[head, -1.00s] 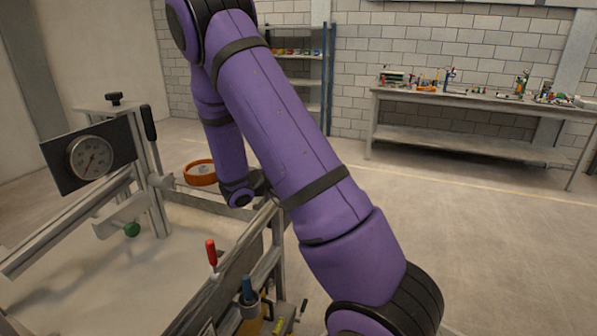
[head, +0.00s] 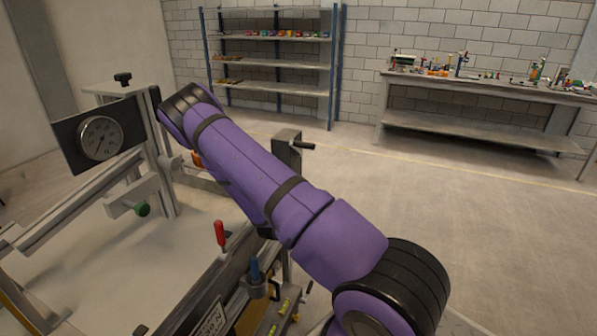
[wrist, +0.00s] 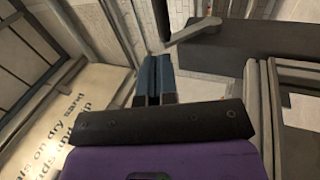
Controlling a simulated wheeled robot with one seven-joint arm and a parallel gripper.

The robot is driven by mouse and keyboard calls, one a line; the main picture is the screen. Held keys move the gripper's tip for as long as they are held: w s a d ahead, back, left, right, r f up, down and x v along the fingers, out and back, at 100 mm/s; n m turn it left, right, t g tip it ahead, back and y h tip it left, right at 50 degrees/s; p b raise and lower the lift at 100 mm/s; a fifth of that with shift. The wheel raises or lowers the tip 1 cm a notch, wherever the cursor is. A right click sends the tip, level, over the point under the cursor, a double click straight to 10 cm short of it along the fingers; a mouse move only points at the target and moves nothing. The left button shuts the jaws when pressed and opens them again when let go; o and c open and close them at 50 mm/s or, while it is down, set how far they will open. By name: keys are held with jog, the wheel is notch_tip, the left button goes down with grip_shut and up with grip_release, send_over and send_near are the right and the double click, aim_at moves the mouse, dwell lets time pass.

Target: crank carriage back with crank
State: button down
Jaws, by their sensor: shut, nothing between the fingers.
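The carriage is a grey frame across the sandbed, with a black plate and round gauge (head: 100,138) at the left of the head view. A grey post with a short black handle (head: 301,145), which looks like the crank, stands just beyond my arm. In the wrist view, a grey lever (wrist: 194,31) on a dark housing (wrist: 235,45) shows ahead and to the right of my fingers; I cannot tell if it is the same part. My gripper (wrist: 154,78) is shut and empty, apart from the lever. In the head view my arm hides the gripper.
The sandbed's pale surface (head: 95,245) lies at lower left. Shelving (head: 268,63) and a workbench (head: 480,88) are at the back. The floor to the right is clear.

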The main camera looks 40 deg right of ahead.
aim_at(309, 148)
jog(key=x, duration=1.2)
jog(key=shift+d+r, duration=0.25)
jog(key=shift+d, duration=0.05)
jog(key=shift+d, duration=0.1)
